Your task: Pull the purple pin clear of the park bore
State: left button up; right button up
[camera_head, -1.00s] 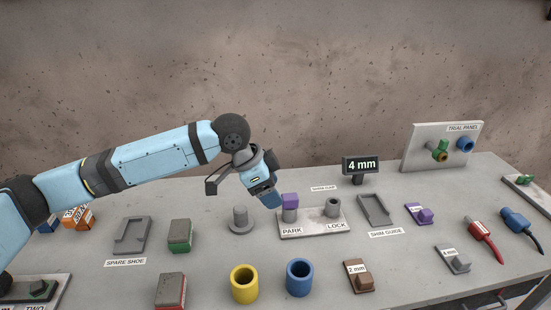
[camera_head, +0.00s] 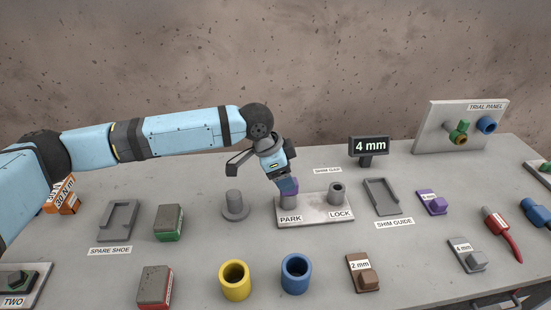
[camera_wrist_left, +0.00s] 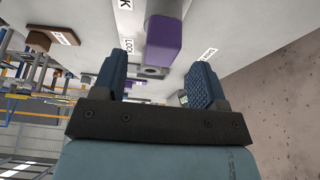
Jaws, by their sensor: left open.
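The purple pin (camera_head: 291,187) stands upright in the grey park bore (camera_head: 289,202), on the left of the plate labelled PARK and LOCK (camera_head: 315,215). My left gripper (camera_head: 286,183) is open at the pin's head and partly covers it. In the left wrist view the square purple head (camera_wrist_left: 163,42) shows ahead of the gap between the open fingers (camera_wrist_left: 159,66). I cannot tell whether a finger touches it. The grey lock bore (camera_head: 337,192) is empty; it also shows in the left wrist view (camera_wrist_left: 152,72). My right gripper is out of view.
A grey flanged post (camera_head: 235,205) stands left of the plate; the shim guide (camera_head: 383,197) lies right of it. The 4 mm display (camera_head: 369,147) stands behind. Yellow (camera_head: 235,281) and blue (camera_head: 296,274) cups stand in front. The trial panel (camera_head: 440,115) is at back right.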

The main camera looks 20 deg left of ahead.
pick_arm(q)
jog(key=shift+x, duration=1.7)
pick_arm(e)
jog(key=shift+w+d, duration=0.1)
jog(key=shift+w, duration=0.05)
pick_arm(q)
jog(key=c, duration=1.1)
jog(key=shift+r+p, duration=1)
jog(key=shift+r, duration=0.05)
jog(key=shift+r+p, duration=0.65)
jog(key=shift+p, duration=0.05)
jog(key=shift+r+p, duration=1.25)
jog(key=shift+p, duration=0.05)
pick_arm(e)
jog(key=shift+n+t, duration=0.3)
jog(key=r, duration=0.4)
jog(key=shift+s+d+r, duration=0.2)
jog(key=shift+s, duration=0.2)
